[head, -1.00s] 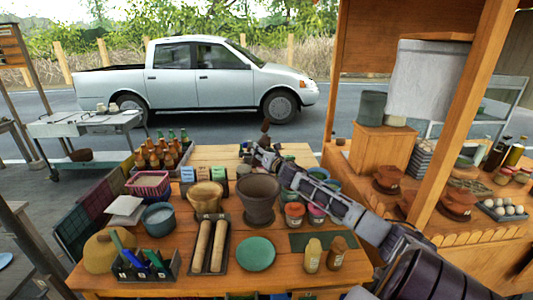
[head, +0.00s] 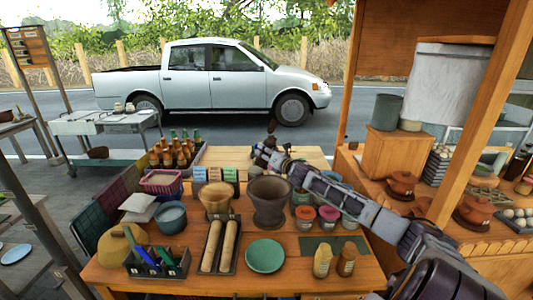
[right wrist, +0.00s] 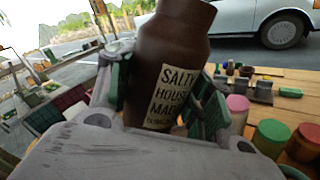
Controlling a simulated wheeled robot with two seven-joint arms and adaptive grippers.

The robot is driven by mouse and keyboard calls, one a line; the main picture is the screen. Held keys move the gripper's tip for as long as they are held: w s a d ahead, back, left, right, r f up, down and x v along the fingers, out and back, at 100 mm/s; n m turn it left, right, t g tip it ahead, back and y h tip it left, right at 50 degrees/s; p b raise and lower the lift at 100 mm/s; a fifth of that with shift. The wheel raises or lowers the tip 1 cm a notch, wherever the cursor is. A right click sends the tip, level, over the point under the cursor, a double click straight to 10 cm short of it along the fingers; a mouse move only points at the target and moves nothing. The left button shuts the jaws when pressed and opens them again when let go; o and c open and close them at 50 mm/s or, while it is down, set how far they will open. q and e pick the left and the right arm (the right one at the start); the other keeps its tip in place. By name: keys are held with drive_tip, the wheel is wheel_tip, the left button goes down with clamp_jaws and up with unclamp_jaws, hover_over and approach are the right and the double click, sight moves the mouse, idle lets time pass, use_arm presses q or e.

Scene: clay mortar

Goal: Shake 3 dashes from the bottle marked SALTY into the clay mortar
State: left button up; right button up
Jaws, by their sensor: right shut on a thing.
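The dark brown bottle (right wrist: 170,70) with a paper label reading SALTY fills the middle of the right wrist view, between the fingers of my right gripper (right wrist: 165,95). The gripper is shut on it. In the head view my right gripper (head: 268,154) is just behind and above the clay mortar, with a small dark part of the bottle (head: 271,127) showing above the fingers. The clay mortar (head: 270,205) is a brown-grey open bowl standing upright on the wooden table; its inside bottom is hidden. My left gripper is not in view.
A tan pot (head: 215,199) stands left of the mortar. In front are a tray of rolling pins (head: 220,246), a green plate (head: 265,256) and two shaker bottles (head: 334,260). Lidded jars (head: 328,217) stand under my right forearm. A wooden post (head: 485,120) rises at the right.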

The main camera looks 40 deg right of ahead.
sight(256, 163)
drive_tip(key=shift+w+a+f+m+b, duration=0.1)
drive_tip(key=shift+a+f+m+b, duration=0.5)
drive_tip(key=shift+f+m, duration=0.4)
drive_tip(key=shift+a+f+m+b, duration=0.5)
drive_tip(key=shift+f+m+b, duration=0.25)
drive_tip(key=shift+f, duration=0.4)
drive_tip(key=shift+w+a+f+m+b, duration=0.1)
drive_tip(key=shift+a+f+m+b, duration=0.45)
drive_tip(key=shift+f+m, duration=0.45)
drive_tip(key=shift+a+r+m+p, duration=0.35)
drive_tip(key=shift+m+p, duration=0.35)
drive_tip(key=shift+m, duration=1.1)
drive_tip(key=shift+a+r+m+p, duration=0.35)
drive_tip(key=shift+m+p, duration=0.35)
drive_tip(key=shift+m, duration=1.15)
drive_tip(key=shift+a+r+m+p, duration=0.35)
drive_tip(key=shift+m+p, duration=0.35)
drive_tip(key=shift+m, duration=1.1)
drive_tip(key=shift+f, duration=0.25)
drive_tip(key=shift+d+f+n+b, duration=0.35)
drive_tip(key=shift+n+b, duration=0.35)
drive_tip(key=shift+n, duration=1.05)
drive_tip(key=shift+d+f+n+b, duration=0.25)
drive_tip(key=shift+n+b, duration=0.45)
drive_tip(key=shift+n, duration=1.1)
drive_tip(key=shift+d+f+n+b, duration=0.35)
drive_tip(key=shift+n+b, duration=0.35)
drive_tip(key=shift+n, duration=1.05)
